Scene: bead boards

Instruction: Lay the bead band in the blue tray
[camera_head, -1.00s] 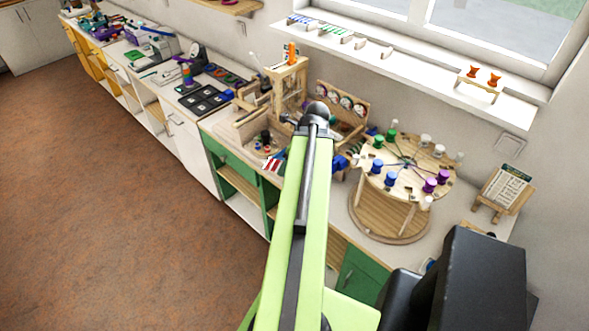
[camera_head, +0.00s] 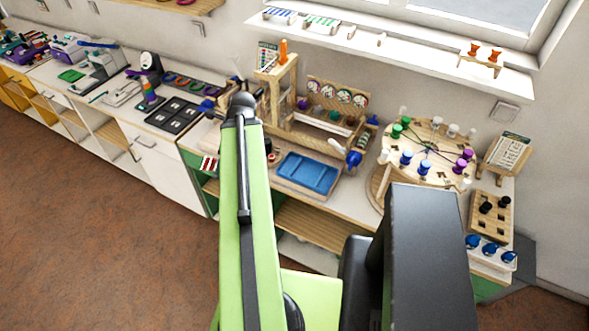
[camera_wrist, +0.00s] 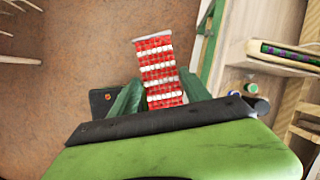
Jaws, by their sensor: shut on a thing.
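The bead band (camera_wrist: 160,72) has red and white rows. In the wrist view it stands out between the two dark green fingers of my gripper (camera_wrist: 157,92), which is shut on its near end. In the head view a small piece of the band (camera_head: 208,164) shows just left of my green arm, near the counter's front edge; the gripper itself is hidden there. The blue tray (camera_head: 307,173) lies on the counter in a wooden surround, right of my arm and apart from the band. No beadwork is visible in it.
A round wooden spool stand (camera_head: 379,184) stands right of the tray. A wooden frame with an orange top (camera_head: 284,55) and a rack of round dials (camera_head: 330,92) stand behind it. A black compartment tray (camera_head: 178,115) lies left. Open brown floor (camera_head: 80,220) is in front.

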